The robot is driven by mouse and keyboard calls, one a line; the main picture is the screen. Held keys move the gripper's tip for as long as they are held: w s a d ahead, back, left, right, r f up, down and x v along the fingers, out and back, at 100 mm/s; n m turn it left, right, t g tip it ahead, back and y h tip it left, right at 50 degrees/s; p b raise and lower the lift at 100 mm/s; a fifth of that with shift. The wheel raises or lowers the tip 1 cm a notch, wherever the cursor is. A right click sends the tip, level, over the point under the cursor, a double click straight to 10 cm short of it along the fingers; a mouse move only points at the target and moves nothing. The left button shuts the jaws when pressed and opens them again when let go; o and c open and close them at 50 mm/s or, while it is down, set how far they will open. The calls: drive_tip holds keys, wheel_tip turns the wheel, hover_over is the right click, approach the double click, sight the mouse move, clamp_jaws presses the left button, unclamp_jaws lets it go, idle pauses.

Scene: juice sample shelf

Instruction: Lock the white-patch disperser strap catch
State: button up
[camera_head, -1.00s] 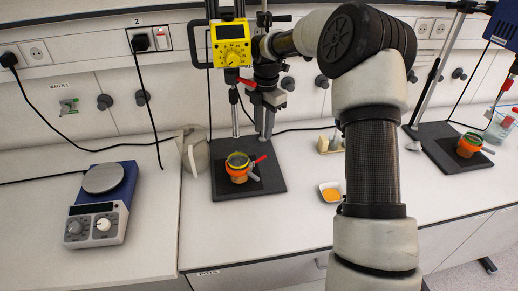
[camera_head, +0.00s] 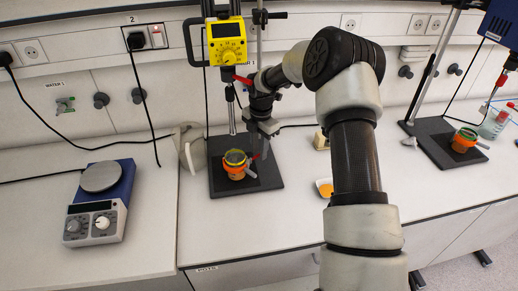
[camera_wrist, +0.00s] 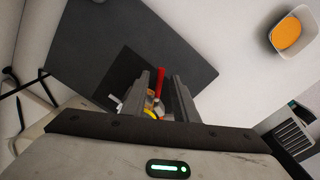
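The yellow disperser (camera_head: 227,42) hangs on the left stand. Below it, a jar with an orange strap (camera_head: 236,172) stands on a dark base plate (camera_head: 272,175). The strap's red lever (camera_wrist: 160,82) shows in the wrist view; in the head view it is partly hidden. My gripper (camera_wrist: 162,80) is over the jar, pointing down, its two fingers apart on either side of the red lever. I see a gap beside the lever, so it looks not gripped. The fingers hide much of the jar and strap. I cannot make out a white patch.
A second stand at right has a blue disperser (camera_head: 503,22) and another orange-strapped jar (camera_head: 464,140). A small bowl of orange sample (camera_wrist: 290,33) sits right of the left plate. A hotplate (camera_head: 100,200) stands at left. The stand's rods rise close behind my gripper.

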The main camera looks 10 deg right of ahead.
clamp_jaws()
drive_tip(key=shift+w+a+n, duration=0.1)
drive_tip(key=shift+n, duration=0.2)
drive_tip(key=n, duration=0.2)
drive_tip(key=w+n, duration=0.1)
drive_tip(key=shift+a+n, duration=0.3)
drive_tip(key=shift+a, duration=0.05)
drive_tip(key=n, duration=0.2)
drive_tip(key=a+n, duration=0.1)
drive_tip(key=shift+w, duration=0.25)
drive_tip(key=shift+w+a+n+g, duration=0.15)
drive_tip(key=shift+a+n, duration=0.1)
drive_tip(key=shift+n, duration=0.55)
drive_tip(key=shift+s+a+n+g, duration=0.1)
drive_tip(key=shift+a+n+g, duration=0.1)
drive_tip(key=shift+n, duration=0.6)
drive_tip(key=shift+o, duration=0.4)
unclamp_jaws()
